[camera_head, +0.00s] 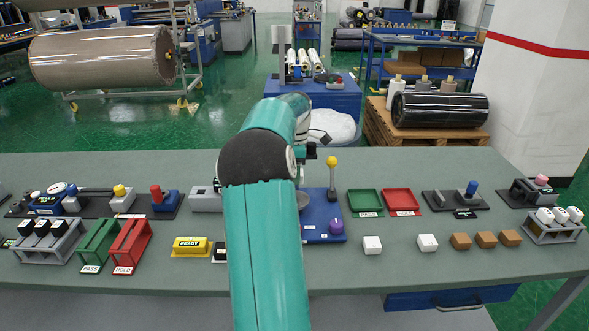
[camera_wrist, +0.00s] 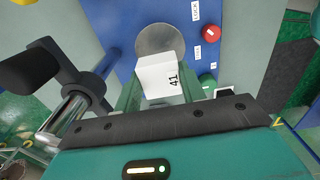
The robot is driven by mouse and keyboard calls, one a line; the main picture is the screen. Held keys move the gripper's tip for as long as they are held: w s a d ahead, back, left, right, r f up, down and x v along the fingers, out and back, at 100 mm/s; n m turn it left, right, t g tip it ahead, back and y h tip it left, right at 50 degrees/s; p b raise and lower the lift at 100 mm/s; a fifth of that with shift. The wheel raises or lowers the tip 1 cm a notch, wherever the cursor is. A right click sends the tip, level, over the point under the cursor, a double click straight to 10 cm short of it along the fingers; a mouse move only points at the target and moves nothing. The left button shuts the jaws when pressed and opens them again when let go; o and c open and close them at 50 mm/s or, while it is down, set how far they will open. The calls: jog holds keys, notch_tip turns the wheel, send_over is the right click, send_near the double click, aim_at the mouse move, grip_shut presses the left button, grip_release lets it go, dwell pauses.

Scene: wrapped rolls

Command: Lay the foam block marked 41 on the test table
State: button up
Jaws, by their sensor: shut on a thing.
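The white foam block marked 41 (camera_wrist: 160,76) is held between the green fingers of my gripper (camera_wrist: 160,88) in the wrist view, its number facing the camera. Just beyond it is a round grey disc (camera_wrist: 158,38) on a blue panel, which looks like the test table. The block's far end overlaps the disc in this view; I cannot tell whether they touch. In the head view the blue panel (camera_head: 322,222) shows right of my arm, with part of the disc (camera_head: 303,199). My arm hides the block and the fingers there.
In the wrist view a red button (camera_wrist: 210,34) is beside the disc. White blocks (camera_head: 372,245) and brown blocks (camera_head: 485,239) sit right, near red and green trays (camera_head: 401,201).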

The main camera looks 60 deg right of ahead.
jog(key=shift+f, duration=2.15)
jog(key=shift+f, duration=0.1)
jog(key=shift+f, duration=1.3)
jog(key=o, duration=1.1)
jog(key=shift+o, duration=0.2)
jog(key=shift+r, duration=0.1)
notch_tip(320, 180, up, 13)
jog(key=shift+f, duration=0.1)
jog(key=shift+r, duration=0.45)
